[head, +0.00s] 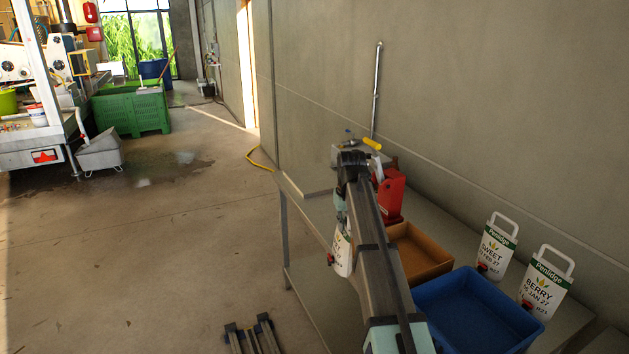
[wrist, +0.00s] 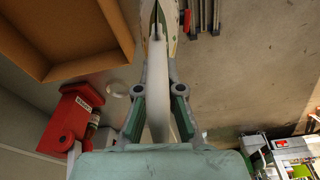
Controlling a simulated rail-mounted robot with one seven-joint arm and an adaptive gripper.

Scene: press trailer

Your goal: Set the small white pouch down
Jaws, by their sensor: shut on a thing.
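My gripper (wrist: 159,62) is shut on the handle of the small white pouch (wrist: 158,95), which runs between its fingers in the wrist view. In the head view the same pouch (head: 343,254) hangs below my gripper (head: 341,212), beside the table's left edge and apart from the table top as far as I can see. My arm hides its right side. A red tap shows low on it. Two similar pouches stand on the table at the right, one marked SWEET (head: 495,250) and one marked BERRY (head: 545,284).
A brown tray (head: 433,257) and a blue crate (head: 482,306) sit on the table (head: 452,232) right of my arm. A red device (head: 393,193) stands behind the tray; it also shows in the wrist view (wrist: 66,125). The floor left of the table is mostly clear.

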